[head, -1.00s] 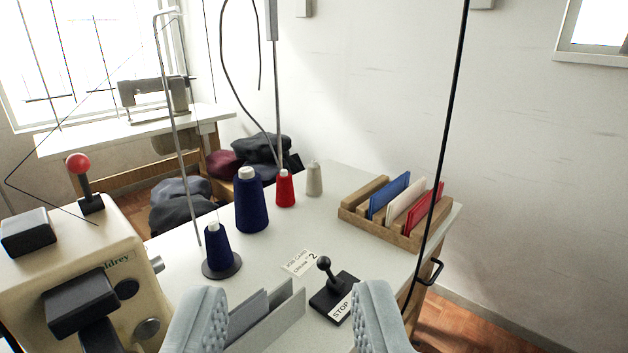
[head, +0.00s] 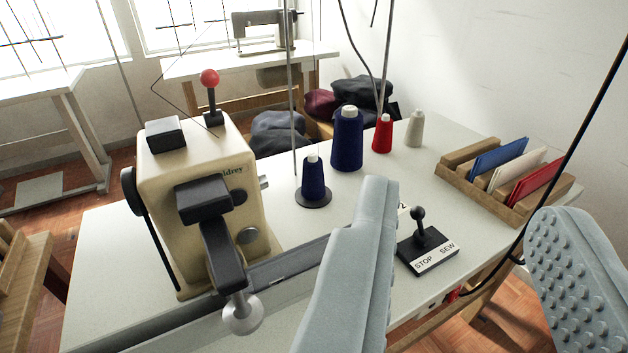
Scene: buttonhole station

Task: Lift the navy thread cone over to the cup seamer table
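A large navy thread cone (head: 347,140) stands upright on the white station table (head: 440,135). A smaller navy cone (head: 313,182) stands on a round dark base in front of it, to its left. My gripper (head: 462,205) is open and empty, its two grey padded fingers in the foreground. The fingers appear right of and nearer than both cones, apart from them. A white table (head: 190,66) with a grey machine (head: 265,34) stands at the back. Another white table (head: 35,92) is at the left; I cannot tell which is the cup seamer table.
A cream sewing machine (head: 200,200) with a red-knobbed lever (head: 209,78) stands left of the cones. A red cone (head: 382,135) and a beige cone (head: 415,130) stand to the right. Thin stand rods rise near the cones. A wooden rack (head: 468,180) and a STOP/SEW lever (head: 425,245) are nearby.

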